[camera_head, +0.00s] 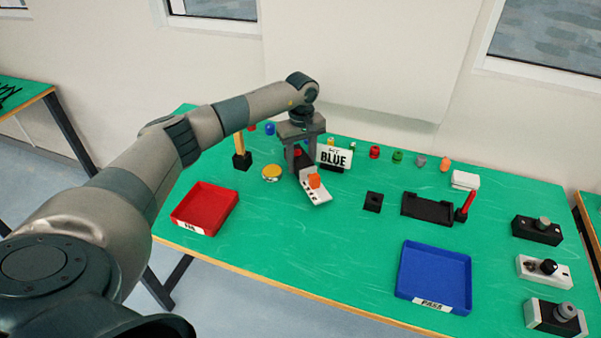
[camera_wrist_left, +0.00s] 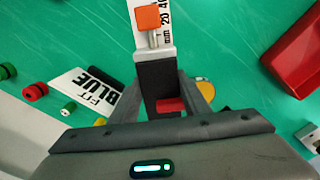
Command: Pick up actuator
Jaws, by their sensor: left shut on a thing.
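The actuator (camera_head: 317,195) is a long white bar with a "mm" scale, an orange block on it and a dark end. It also shows in the left wrist view (camera_wrist_left: 155,45), pointing away from the wrist. My left gripper (camera_head: 298,165) is over its far end. In the left wrist view the left gripper (camera_wrist_left: 168,100) has its fingers on either side of the dark end, shut on it. A red part shows between the fingers. I cannot tell whether the actuator touches the table. My right gripper is not in view.
A "FIT BLUE" sign (camera_head: 335,158) stands close right of the gripper. A red tray (camera_head: 228,190) lies left, a blue tray (camera_head: 462,262) front right. A black holder (camera_head: 428,208) and small coloured parts stand around. The green table (camera_head: 320,255) is clear in front.

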